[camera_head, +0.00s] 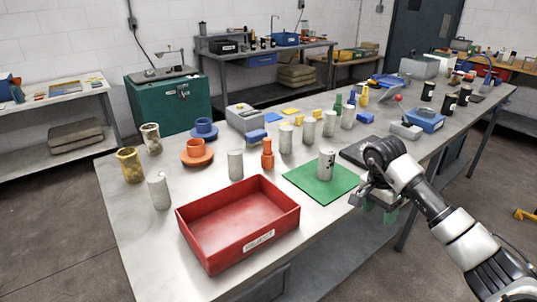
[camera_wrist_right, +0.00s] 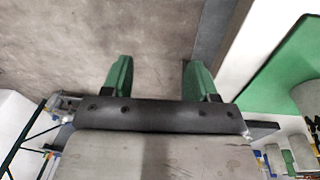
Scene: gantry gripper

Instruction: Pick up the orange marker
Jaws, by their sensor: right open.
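An orange marker (camera_head: 267,154) stands upright on the table, behind the red tray and between two pale grey cylinders. My right gripper (camera_head: 378,214) is open and empty beside the right edge of the green mat, near the table's front edge. It is well to the right of the marker. In the right wrist view its two green fingers (camera_wrist_right: 160,80) are spread apart with only grey floor between them. The marker cannot be made out in the wrist view. My left gripper is not in view.
A red tray (camera_head: 192,231) stands at the front. A pale cylinder (camera_head: 326,163) stands on the green mat (camera_head: 306,186). Pale cylinders (camera_head: 235,164) and (camera_head: 286,138) flank the marker. An orange cup and saucer (camera_head: 197,153) are left of it. The table's front left corner is clear.

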